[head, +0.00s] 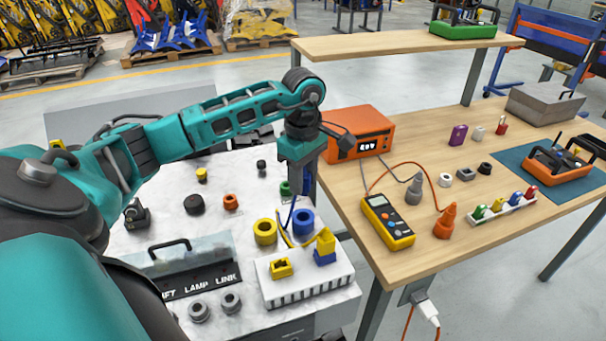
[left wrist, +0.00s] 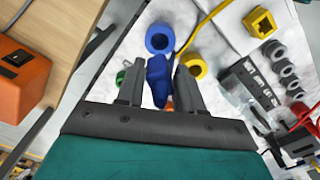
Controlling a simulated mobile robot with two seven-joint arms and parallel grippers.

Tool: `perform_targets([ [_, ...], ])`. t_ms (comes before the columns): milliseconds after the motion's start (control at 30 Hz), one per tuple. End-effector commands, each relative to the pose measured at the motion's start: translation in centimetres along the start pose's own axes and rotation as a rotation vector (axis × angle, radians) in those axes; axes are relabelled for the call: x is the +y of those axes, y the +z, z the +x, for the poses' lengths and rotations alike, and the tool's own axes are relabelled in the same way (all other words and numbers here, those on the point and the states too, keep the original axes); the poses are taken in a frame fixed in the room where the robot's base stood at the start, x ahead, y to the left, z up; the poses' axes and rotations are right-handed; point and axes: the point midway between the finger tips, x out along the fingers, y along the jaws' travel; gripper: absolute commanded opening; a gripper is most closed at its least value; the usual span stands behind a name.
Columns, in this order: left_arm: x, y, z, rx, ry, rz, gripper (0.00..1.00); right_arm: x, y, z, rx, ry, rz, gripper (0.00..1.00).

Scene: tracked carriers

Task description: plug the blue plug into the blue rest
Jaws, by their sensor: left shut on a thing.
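My left gripper (head: 298,188) points down over the white panel and is shut on the blue plug, which shows between its fingers in the left wrist view (left wrist: 157,80). The blue rest (head: 303,222), a round ring with a dark hole, stands on the panel close below the gripper. In the left wrist view the blue rest (left wrist: 160,37) is just beyond the plug's tip, seemingly apart from it. My right gripper is not in view.
A yellow ring (head: 265,231) stands left of the blue rest. A yellow plug (head: 326,240) with a yellow cable sits on a blue socket (head: 324,259), beside a yellow socket (head: 281,268). An orange box (head: 357,133) and a multimeter (head: 387,221) stand on the bench at right.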

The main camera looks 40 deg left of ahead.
Motion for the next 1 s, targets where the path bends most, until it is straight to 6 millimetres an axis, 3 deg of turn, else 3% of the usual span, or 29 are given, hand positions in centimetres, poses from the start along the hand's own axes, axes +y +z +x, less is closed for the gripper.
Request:
perform_targets([
  [100,0.0,0.0,1.6,0.000,0.000,-0.001,0.07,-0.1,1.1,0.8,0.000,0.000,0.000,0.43],
  [333,0.0,0.0,3.4,0.000,-0.001,0.000,0.07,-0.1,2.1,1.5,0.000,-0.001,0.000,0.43],
  [1000,0.0,0.0,3.5,0.000,0.002,0.000,0.07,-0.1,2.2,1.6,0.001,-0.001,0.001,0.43],
])
